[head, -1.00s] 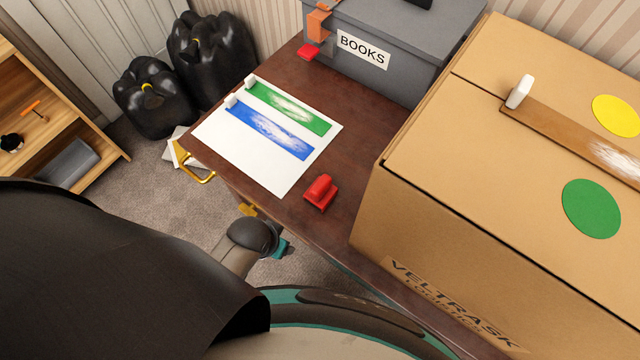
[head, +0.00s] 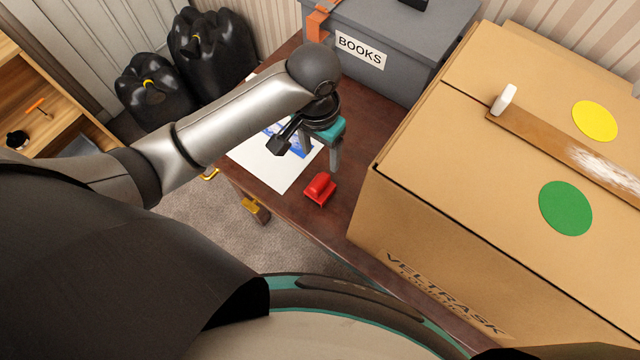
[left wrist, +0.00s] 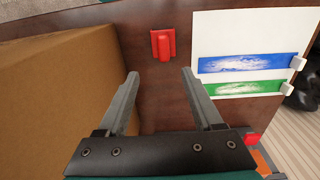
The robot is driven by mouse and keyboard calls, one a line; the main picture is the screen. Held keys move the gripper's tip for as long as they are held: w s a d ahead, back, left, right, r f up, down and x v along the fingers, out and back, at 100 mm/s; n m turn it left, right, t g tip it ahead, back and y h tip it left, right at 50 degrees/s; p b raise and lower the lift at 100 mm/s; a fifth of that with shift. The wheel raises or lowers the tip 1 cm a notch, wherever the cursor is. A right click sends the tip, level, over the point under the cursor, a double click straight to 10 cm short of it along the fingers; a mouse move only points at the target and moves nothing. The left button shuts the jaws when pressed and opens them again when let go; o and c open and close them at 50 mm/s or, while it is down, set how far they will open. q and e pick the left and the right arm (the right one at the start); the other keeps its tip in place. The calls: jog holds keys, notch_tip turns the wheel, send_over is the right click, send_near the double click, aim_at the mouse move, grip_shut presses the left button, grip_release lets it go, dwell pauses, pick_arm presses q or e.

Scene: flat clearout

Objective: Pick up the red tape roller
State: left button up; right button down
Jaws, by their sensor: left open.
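The red tape roller (head: 319,189) lies on the dark brown table (head: 343,192), between the white sheet and the big cardboard box. In the left wrist view the red tape roller (left wrist: 163,44) sits ahead of the fingertips, roughly centred between them. My left gripper (head: 318,160) is open and empty above the table, just beyond the roller in the head view and apart from it. Both fingers of the left gripper (left wrist: 160,74) show in the left wrist view with bare table between them. My right gripper is not in view.
A large cardboard box (head: 420,240) stands close to the right of the roller. The white sheet (head: 262,170) with painted strips lies to its left, partly hidden by my arm. A grey BOOKS box (head: 400,45) stands at the back. Black bags (head: 215,55) are on the floor.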

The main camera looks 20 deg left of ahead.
pick_arm(q)
jog(key=b, duration=0.3)
send_near(320, 181)
notch_tip(320, 181, down, 5)
jog(key=shift+a+f, duration=0.1)
jog(key=f, duration=0.3)
jog(key=f+b, duration=0.1)
jog(key=f, duration=0.1)
jog(key=shift+d+f, duration=0.15)
jog(key=shift+d, duration=0.1)
jog(key=shift+c, duration=0.3)
grip_shut()
